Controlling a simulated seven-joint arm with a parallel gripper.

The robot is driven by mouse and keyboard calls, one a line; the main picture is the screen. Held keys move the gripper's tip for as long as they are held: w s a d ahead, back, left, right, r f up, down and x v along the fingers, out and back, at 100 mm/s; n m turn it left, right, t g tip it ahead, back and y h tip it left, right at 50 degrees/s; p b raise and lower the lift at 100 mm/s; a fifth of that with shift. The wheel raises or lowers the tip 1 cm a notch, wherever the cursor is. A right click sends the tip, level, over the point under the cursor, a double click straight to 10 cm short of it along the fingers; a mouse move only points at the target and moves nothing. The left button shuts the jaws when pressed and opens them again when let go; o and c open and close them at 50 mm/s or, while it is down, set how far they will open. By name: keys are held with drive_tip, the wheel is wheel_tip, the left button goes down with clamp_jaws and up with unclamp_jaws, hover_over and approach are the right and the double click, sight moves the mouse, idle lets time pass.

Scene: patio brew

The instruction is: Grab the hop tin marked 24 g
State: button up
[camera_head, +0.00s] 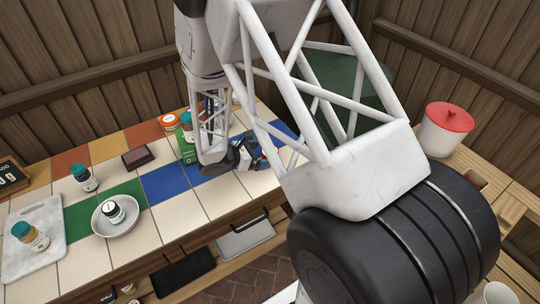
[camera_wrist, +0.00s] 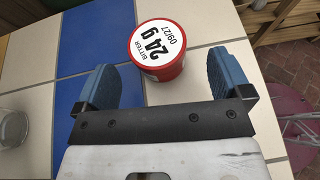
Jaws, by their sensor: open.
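The red tin (camera_wrist: 157,70) stands on the tiled counter in the wrist view. Its white lid label reads "24 g", "BITTER" and "09/27". My gripper (camera_wrist: 163,78) is open, with one blue finger pad to the left of the tin and one to the right. The tin sits between the lines of the fingers, toward their tips, with a wider gap on the right. Nothing is held. In the head view my gripper (camera_head: 250,154) is low over the counter, and my arm hides much of that area; the tin cannot be made out clearly there.
Teal-lidded jars (camera_head: 84,178) stand at the left, one on a marble board (camera_head: 18,266). A bowl (camera_head: 128,223) holds another jar. In the wrist view, a clear vessel (camera_wrist: 12,128) is at the left edge.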

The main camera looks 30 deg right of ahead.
drive_tip(key=shift+x, duration=2.4)
drive_tip(key=shift+w, duration=0.1)
drive_tip(key=shift+r, duration=0.1)
drive_tip(key=c, duration=1)
drive_tip(key=shift+r, duration=5)
